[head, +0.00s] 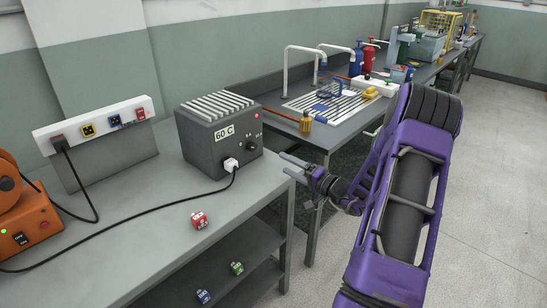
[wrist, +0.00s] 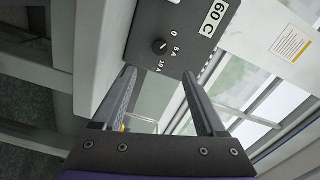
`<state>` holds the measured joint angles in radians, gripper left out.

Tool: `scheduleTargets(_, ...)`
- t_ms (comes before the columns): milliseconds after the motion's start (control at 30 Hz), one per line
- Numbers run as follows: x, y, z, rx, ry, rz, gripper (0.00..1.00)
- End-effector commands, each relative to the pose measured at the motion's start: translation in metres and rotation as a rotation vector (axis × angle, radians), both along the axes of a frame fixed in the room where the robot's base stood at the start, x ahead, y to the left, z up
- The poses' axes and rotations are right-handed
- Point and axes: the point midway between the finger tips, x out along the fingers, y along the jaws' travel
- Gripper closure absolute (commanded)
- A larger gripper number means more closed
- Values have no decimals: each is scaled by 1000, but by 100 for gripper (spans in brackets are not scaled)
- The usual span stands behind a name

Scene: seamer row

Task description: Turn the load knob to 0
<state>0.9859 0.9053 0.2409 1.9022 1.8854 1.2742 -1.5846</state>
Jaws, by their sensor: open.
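The load knob (wrist: 160,46) is a small black dial on the front of a dark grey box (head: 205,150) labelled 60 C. The wrist view shows 0, 5 A and 10 A marked around it. A small pale mark shows on the knob, but I cannot tell for sure which label it points at. The knob is small and dark in the head view (head: 252,145). My gripper (head: 287,164) is open and empty, to the right of the box face and apart from it. In the wrist view its fingers (wrist: 158,74) point toward the knob, which appears just beyond the tips.
A white plug (head: 231,165) with a black cable sits low on the box front. A socket panel (head: 105,137) and an orange device (head: 28,215) stand left. A red block (head: 199,220) lies on the bench (head: 150,240). A sink bench (head: 345,135) stands behind right.

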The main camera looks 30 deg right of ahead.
Motion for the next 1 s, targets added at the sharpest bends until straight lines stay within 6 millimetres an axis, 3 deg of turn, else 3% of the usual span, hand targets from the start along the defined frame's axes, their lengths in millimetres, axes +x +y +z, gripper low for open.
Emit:
scheduleTargets(100,-19,-8,0,0,0,-2,26)
scheduleTargets(300,-34,-13,0,0,0,-1,26)
scheduleTargets(867,-36,-12,0,0,2,2,26)
scheduleTargets(1000,-30,5,-2,3,61,63,26)
